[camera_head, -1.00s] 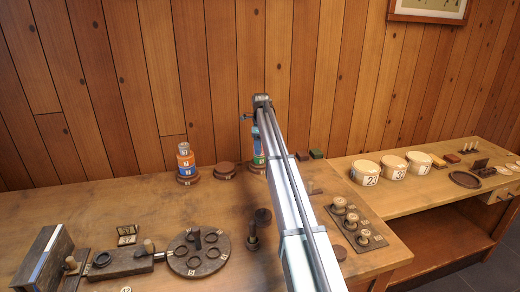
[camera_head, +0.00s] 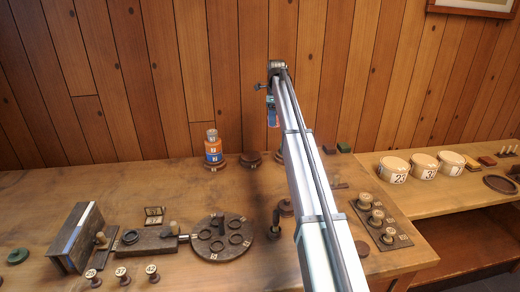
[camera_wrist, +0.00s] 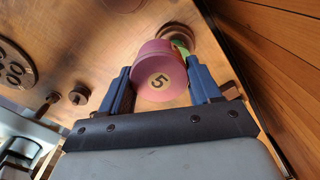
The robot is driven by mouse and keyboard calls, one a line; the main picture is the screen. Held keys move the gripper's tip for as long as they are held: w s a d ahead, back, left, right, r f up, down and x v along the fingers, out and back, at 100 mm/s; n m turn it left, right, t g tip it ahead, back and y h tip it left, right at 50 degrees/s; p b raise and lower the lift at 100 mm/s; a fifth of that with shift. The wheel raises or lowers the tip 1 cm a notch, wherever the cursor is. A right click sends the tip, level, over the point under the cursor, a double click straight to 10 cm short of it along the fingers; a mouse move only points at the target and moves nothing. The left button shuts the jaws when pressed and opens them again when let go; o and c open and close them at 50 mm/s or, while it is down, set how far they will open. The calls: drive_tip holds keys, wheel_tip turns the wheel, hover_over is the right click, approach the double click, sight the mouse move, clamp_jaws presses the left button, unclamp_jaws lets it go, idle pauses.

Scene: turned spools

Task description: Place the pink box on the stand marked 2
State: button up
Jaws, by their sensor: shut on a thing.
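The pink box (camera_wrist: 160,78) is a short round piece with a 5 on its pale label. My gripper (camera_wrist: 157,70) is shut on it, with one blue finger on each side in the wrist view. In the head view my gripper (camera_head: 272,108) is raised above the back of the bench. Behind the pink box in the wrist view, a green piece (camera_wrist: 181,46) shows partly above a round brown stand (camera_wrist: 177,30). In the head view a bare brown stand (camera_head: 250,158) is at the back. Left of it, another stand (camera_head: 213,167) bears an orange and blue stack (camera_head: 213,150). I cannot read the stand numbers.
My arm hides part of the back of the bench. A round plate with rings (camera_head: 219,240), a peg board (camera_head: 381,220) and several small pegs stand nearer. Three white tubs (camera_head: 424,166) are on the right bench. The wood wall is close behind the stands.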

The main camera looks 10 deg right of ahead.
drive_tip(key=n, duration=0.1)
hover_over(252, 155)
wheel_tip(252, 155, down, 3)
drive_tip(key=shift+m, duration=0.9)
drive_tip(key=shift+s+f, duration=0.15)
drive_tip(key=shift+f, duration=5.05)
drive_tip(key=shift+f, duration=0.15)
drive_tip(key=o, duration=1)
drive_tip(key=shift+o, duration=0.2)
wheel_tip(252, 155, up, 12)
